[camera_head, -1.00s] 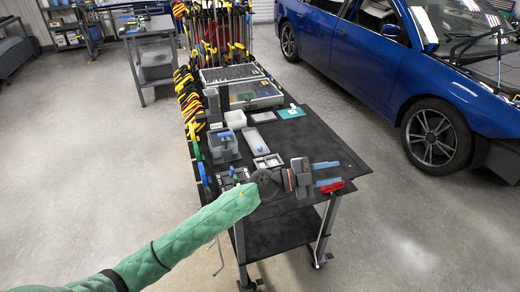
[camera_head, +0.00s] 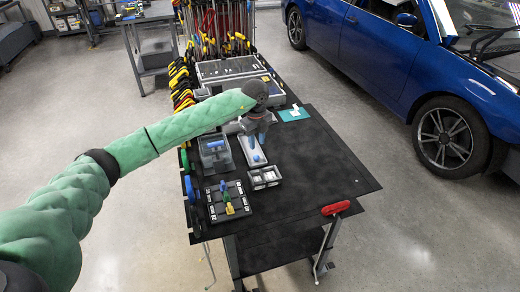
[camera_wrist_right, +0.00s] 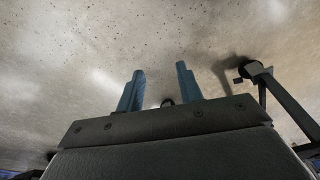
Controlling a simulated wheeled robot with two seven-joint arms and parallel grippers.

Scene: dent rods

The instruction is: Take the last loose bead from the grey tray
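The grey tray (camera_head: 247,143) is a long shallow tray on the black table. A small blue piece, likely the bead (camera_head: 258,158), lies near its front end; it is too small to tell its shape. My left gripper (camera_head: 256,139) points down over the back half of the tray, behind the blue piece. Its blue fingers look apart, with nothing visible between them. The gripper hides the far end of the tray. My right gripper (camera_wrist_right: 160,88) is open and empty in the right wrist view, with bare floor beyond it.
A dark rack (camera_head: 214,207) with blue, green and yellow pieces stands at front left. A compartment box (camera_head: 264,178) sits before the tray, and a clear-grey bin (camera_head: 215,151) left of it. A teal pad (camera_head: 294,113) lies behind. The table's right side is clear.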

